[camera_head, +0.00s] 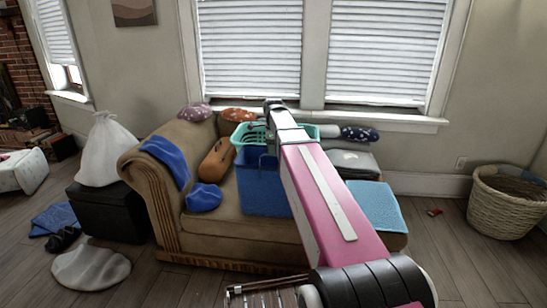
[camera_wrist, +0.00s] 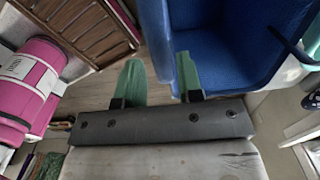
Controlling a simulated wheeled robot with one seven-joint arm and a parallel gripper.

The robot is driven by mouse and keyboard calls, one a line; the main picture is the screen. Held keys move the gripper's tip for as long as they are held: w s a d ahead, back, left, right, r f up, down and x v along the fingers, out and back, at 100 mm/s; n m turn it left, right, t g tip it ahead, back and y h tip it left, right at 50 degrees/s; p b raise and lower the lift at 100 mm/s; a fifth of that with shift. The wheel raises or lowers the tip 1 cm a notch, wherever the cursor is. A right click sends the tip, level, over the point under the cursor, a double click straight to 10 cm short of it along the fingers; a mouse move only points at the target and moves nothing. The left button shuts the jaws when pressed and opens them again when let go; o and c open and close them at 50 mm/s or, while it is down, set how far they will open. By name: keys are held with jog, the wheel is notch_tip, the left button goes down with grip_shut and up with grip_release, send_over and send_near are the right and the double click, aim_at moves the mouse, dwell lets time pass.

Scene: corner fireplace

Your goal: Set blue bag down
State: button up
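The blue bag (camera_head: 262,187) is upright and open-topped over the sofa seat (camera_head: 228,226), in front of the teal basket; I cannot tell if its base bears fully on the seat. My gripper is at the bag's top edge in the head view, its fingers hidden behind my pink arm. In the wrist view, the green fingers of my gripper (camera_wrist: 160,80) are spread apart. The rim wall of the blue bag (camera_wrist: 240,42) runs between them, with the right finger over the bag's inside and the left finger outside. A gap shows beside the wall.
A teal basket (camera_head: 246,134) stands behind the bag. An orange bolster (camera_head: 216,160) and a blue cloth item (camera_head: 204,197) lie left of it. A light blue folded towel (camera_head: 376,206) is at right. A wicker basket (camera_head: 507,203) stands on the floor at far right.

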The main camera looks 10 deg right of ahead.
notch_tip(320, 180, up, 7)
jog(key=shift+f, duration=0.2)
dwell(0.4)
